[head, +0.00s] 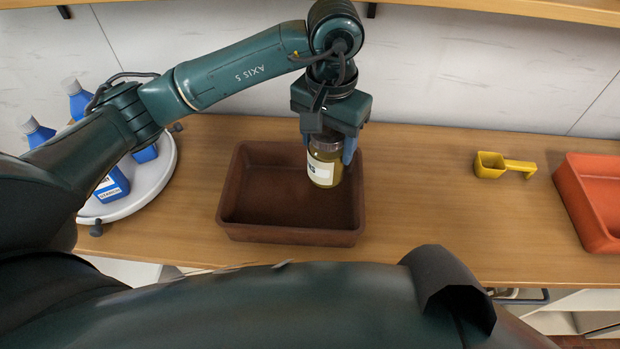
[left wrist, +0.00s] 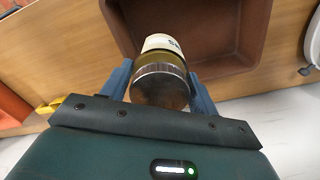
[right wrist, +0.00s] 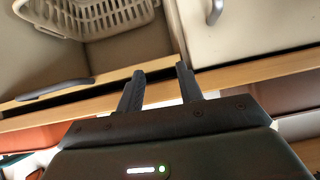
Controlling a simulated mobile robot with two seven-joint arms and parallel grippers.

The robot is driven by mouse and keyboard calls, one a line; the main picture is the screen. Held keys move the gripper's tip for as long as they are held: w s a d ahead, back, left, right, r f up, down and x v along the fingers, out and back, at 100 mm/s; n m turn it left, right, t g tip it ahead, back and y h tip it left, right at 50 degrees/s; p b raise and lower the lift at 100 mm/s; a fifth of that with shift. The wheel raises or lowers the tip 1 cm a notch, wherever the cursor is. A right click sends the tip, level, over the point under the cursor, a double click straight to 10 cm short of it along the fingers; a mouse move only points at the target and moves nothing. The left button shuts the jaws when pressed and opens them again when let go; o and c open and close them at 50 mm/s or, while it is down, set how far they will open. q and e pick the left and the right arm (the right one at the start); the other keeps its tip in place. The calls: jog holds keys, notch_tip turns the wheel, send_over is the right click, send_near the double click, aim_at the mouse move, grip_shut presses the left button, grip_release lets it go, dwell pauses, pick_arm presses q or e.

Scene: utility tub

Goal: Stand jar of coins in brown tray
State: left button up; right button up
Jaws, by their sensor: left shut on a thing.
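The jar of coins (head: 324,170), with a white label and a metal lid, is upright in my left gripper (head: 328,148). The gripper points down and its blue fingers are shut on the jar near the lid. The jar is over the right part of the brown tray (head: 262,236); I cannot tell whether its base touches the tray floor. In the left wrist view the jar's lid (left wrist: 160,84) sits between the fingers, with the tray (left wrist: 225,62) beyond. My right gripper (right wrist: 160,70) is open and empty, away from the tray.
A white round turntable (head: 157,180) with several blue bottles (head: 112,185) stands at the left. A yellow scoop (head: 490,165) and an orange tray (head: 584,203) are at the right. The counter between brown tray and scoop is clear. A shelf (head: 520,6) crosses above. The right wrist view shows a pale basket (right wrist: 90,15).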

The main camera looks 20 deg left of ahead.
aim_at(326, 175)
pick_arm(q)
jog(key=f, duration=0.2)
jog(key=f+b, duration=0.1)
jog(key=f, duration=0.1)
jog(key=shift+s+f+b, duration=0.2)
jog(key=shift+f+b, duration=0.1)
jog(key=shift+f, duration=0.1)
notch_tip(326, 175, down, 4)
jog(key=shift+f+b, duration=0.1)
jog(key=shift+b, duration=0.75)
jog(key=shift+f, duration=0.15)
jog(key=shift+w, duration=0.1)
pick_arm(e)
jog(key=shift+w+a+f+t+y, duration=0.15)
jog(key=shift+a+f+t+y, duration=0.2)
jog(key=shift+a, duration=0.3)
pick_arm(q)
jog(key=shift+f, duration=0.15)
jog(key=o, duration=1.4)
pick_arm(e)
jog(key=shift+a+f, duration=0.1)
